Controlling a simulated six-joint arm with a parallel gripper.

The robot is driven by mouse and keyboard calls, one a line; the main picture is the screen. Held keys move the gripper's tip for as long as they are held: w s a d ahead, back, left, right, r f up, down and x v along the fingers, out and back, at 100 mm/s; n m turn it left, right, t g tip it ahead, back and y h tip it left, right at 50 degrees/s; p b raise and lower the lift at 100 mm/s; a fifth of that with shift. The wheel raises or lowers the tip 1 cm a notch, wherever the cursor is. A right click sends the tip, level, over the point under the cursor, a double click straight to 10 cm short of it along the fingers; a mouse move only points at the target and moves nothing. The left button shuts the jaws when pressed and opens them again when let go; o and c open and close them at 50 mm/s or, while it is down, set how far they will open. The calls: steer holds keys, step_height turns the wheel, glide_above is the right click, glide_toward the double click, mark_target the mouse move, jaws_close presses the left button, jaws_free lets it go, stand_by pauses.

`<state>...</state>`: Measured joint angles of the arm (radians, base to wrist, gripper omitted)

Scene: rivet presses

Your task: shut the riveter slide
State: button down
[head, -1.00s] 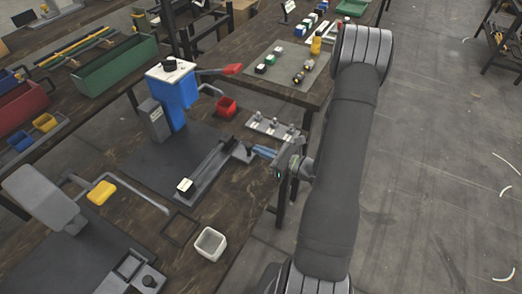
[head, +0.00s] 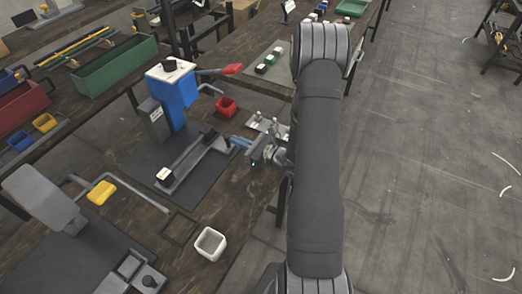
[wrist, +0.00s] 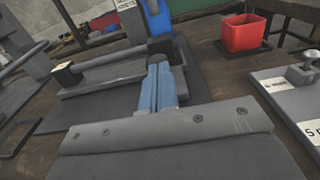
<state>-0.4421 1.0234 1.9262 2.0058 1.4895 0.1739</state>
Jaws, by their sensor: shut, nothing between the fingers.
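The riveter (head: 178,90) has a blue body with a white top and a red-tipped lever, and stands on a dark mat. Its slide (head: 195,160) is a grey tray-like piece with a bar and a white-topped black block at its near-left end. It lies on the mat in front of the blue body. My gripper (head: 238,143), with blue fingers, is shut and empty at the slide's right end. In the wrist view the fingertips (wrist: 158,68) appear against the end of the slide (wrist: 115,75); exact contact is hard to tell.
A red bin (head: 226,106) and a grey plate with knobs (head: 266,127) lie beyond my gripper. A white bin (head: 210,243) stands near the table's front edge.

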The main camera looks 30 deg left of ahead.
mark_target(225, 135)
steer(key=a, duration=0.6)
steer(key=shift+a, duration=0.35)
steer(key=shift+a+r, duration=0.1)
steer(key=shift+a, duration=0.3)
steer(key=d, duration=1.4)
steer(key=shift+d, duration=0.35)
steer(key=a, duration=1.4)
steer(key=shift+a, duration=0.1)
